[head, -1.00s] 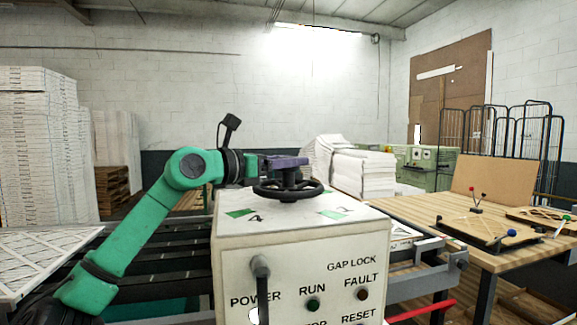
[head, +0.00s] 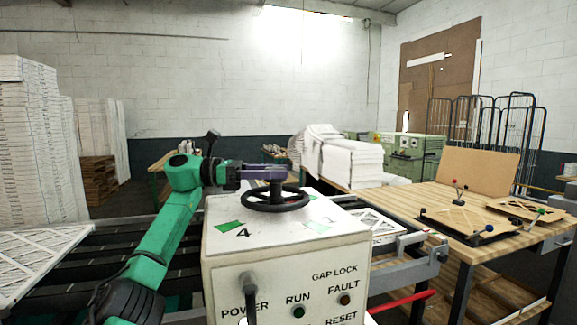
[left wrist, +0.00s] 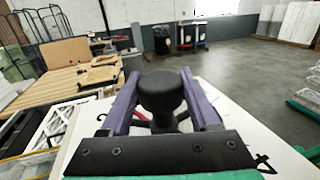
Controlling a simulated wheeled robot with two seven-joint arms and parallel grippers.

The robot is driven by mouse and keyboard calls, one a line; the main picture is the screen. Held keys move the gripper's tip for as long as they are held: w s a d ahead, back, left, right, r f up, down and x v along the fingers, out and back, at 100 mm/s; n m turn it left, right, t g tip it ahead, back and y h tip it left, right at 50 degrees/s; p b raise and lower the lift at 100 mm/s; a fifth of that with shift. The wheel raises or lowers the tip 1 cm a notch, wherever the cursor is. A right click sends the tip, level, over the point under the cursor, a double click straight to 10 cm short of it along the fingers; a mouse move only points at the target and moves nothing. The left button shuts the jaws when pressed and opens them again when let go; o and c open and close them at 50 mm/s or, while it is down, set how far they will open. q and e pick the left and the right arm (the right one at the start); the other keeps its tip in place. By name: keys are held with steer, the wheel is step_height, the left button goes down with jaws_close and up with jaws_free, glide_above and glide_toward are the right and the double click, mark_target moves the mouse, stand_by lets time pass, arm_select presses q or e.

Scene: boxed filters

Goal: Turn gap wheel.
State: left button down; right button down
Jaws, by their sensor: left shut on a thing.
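The gap wheel is a black handwheel (head: 276,199) lying flat on top of a white control box (head: 290,243) in the head view. The box front has the words GAP LOCK, RUN, FAULT, POWER and RESET. My left gripper (head: 272,173) reaches in from the left with purple fingers at the wheel's top. In the left wrist view its two fingers (left wrist: 160,105) stand on either side of a round black knob (left wrist: 161,92), with the wheel's spokes partly visible below. My left gripper is shut on this part of the wheel. My right gripper is not in view.
A wooden workbench (head: 428,197) with fixtures stands at the right. A roller conveyor (head: 150,262) runs behind the box, with a white pleated filter (head: 40,255) at its left. Stacks of white filters (head: 30,140) stand far left. A black lever (head: 249,290) sticks up at the box front.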

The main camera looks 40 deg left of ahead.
arm_select(q)
steer(key=shift+f, duration=0.1)
stand_by(0.3)
steer(key=shift+c, duration=0.6)
jaws_free()
steer(key=p+v, duration=0.1)
steer(key=v, duration=0.2)
steer(key=p+v, duration=0.1)
steer(key=v, duration=0.2)
steer(key=r+v, duration=0.1)
steer(key=v, duration=0.2)
steer(key=shift+a+p, duration=0.2)
steer(key=shift+p, duration=0.2)
steer(key=p+v, duration=0.4)
steer(key=v, duration=0.1)
steer(key=shift+s+a+f+p, duration=0.1)
steer(key=shift+f+p, duration=0.1)
steer(key=shift+p, duration=0.1)
steer(key=shift+f, duration=0.2)
